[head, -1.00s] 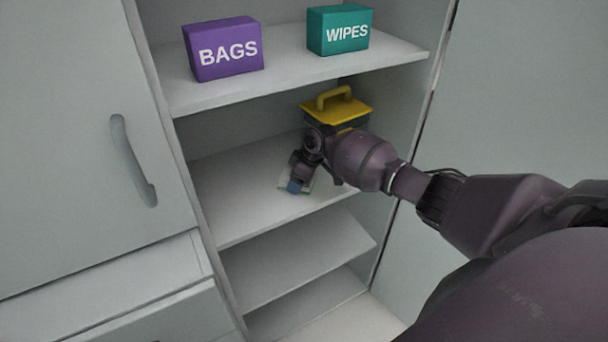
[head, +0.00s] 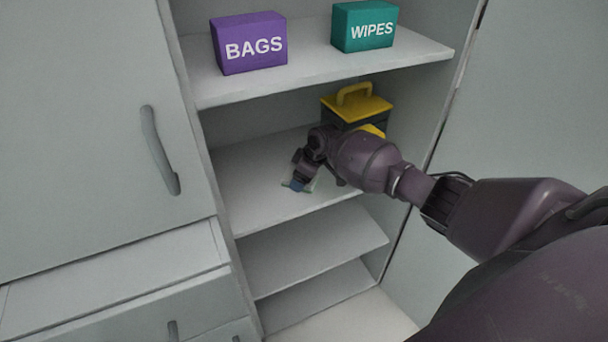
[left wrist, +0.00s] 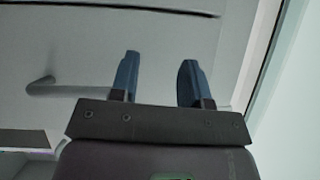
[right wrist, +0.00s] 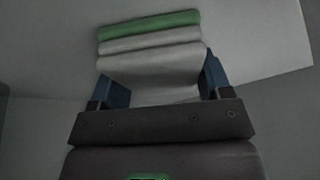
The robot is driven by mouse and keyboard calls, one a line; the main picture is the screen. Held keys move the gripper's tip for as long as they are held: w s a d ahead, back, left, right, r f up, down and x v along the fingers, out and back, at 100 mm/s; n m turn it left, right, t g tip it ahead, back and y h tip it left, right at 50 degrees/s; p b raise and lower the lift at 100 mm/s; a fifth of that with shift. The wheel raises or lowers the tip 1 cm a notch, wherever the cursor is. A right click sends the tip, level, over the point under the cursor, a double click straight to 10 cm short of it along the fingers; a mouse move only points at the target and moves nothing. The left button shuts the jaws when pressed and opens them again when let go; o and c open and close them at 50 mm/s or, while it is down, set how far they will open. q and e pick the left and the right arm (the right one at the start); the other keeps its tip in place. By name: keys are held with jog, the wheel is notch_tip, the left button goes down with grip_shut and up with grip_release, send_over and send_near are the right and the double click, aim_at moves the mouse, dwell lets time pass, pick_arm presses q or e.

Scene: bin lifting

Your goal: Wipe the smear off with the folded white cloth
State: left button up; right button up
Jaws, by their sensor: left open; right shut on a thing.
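The folded white cloth (right wrist: 150,65) has a green edge and shows in the right wrist view between the fingers of my right gripper (right wrist: 160,76), which is shut on it. In the head view my right gripper (head: 298,183) is low over the middle shelf (head: 262,205), with only a small part of the cloth showing beside the fingers. I cannot tell whether the cloth presses on the shelf. No smear is visible; the hand and cloth hide part of the shelf. My left gripper (left wrist: 159,64) is open and empty, in the left wrist view only.
A dark caddy with a yellow lid and handle (head: 357,107) stands on the middle shelf, behind my right arm. A purple BAGS box (head: 249,44) and a teal WIPES box (head: 365,27) stand on the upper shelf. The front left of the middle shelf is clear.

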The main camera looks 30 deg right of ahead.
jog(key=shift+r, duration=0.1)
jog(key=shift+r+p, duration=1.6)
jog(key=shift+p, duration=0.05)
jog(key=shift+r+p, duration=0.5)
jog(key=shift+r, duration=0.85)
jog(key=shift+r, duration=1.5)
